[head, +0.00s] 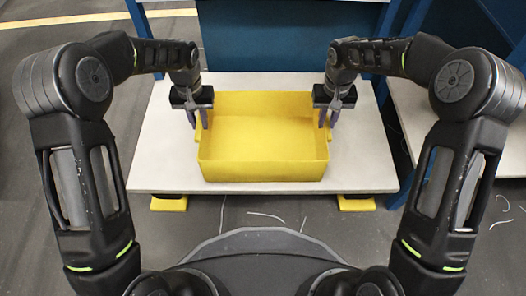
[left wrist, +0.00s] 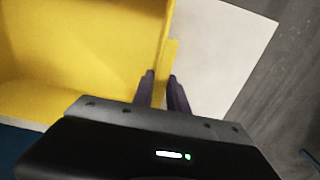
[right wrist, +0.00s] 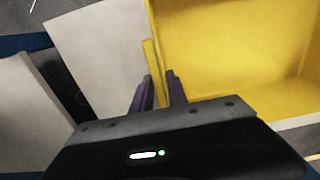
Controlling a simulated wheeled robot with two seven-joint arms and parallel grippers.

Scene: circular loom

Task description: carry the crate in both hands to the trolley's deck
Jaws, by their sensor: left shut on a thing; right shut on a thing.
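The yellow crate (head: 262,158) is open-topped and looks empty. In the head view it is over the middle of a pale flat board (head: 160,170); I cannot tell whether it rests on it or hangs just above. My left gripper (head: 200,122) is shut on the crate's left side, at a small yellow tab, and its fingers (left wrist: 164,88) also show in the left wrist view. My right gripper (head: 326,120) is shut on the crate's right side, and its fingers (right wrist: 158,88) show in the right wrist view. I cannot tell for sure that the pale board is the trolley's deck.
Yellow feet (head: 357,203) show under the board's front edge. A blue panel (head: 268,40) stands behind it. Another pale surface with blue sides (head: 475,140) is at the right. Several thin pale strands (head: 265,216) lie on the grey floor.

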